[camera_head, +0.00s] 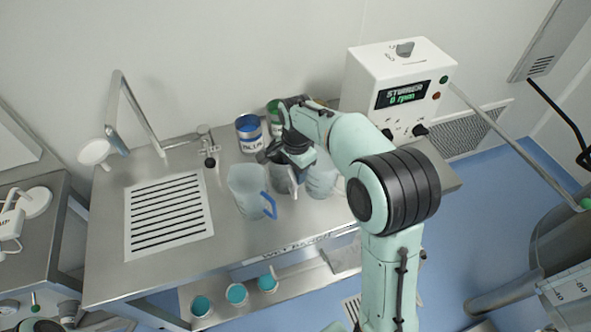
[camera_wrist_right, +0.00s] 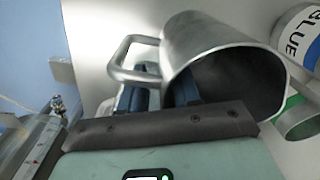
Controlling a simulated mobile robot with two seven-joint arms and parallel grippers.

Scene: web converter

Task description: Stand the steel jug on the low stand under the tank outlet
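The steel jug (camera_wrist_right: 215,60) lies across the right wrist view, its open mouth facing the lower right and its loop handle (camera_wrist_right: 118,62) to the left. My right gripper's two blue fingers (camera_wrist_right: 160,92) are at the jug near its handle, with a small gap between them. I cannot tell whether they grip it. In the head view my right gripper (camera_head: 278,154) is over the bench, and the jug (camera_head: 283,180) is mostly hidden beneath it. A steel tank (camera_head: 560,245) with scale marks stands at the right edge. Its outlet and the low stand are not clear.
A clear jug with a blue handle (camera_head: 246,190) stands beside the steel jug, another clear jug (camera_head: 321,177) to its right. A blue-labelled tin (camera_head: 249,132) and a green tin (camera_head: 274,115) stand behind. The stirrer box (camera_head: 398,85) is at the back right. Blue floor (camera_head: 495,190) lies open before the tank.

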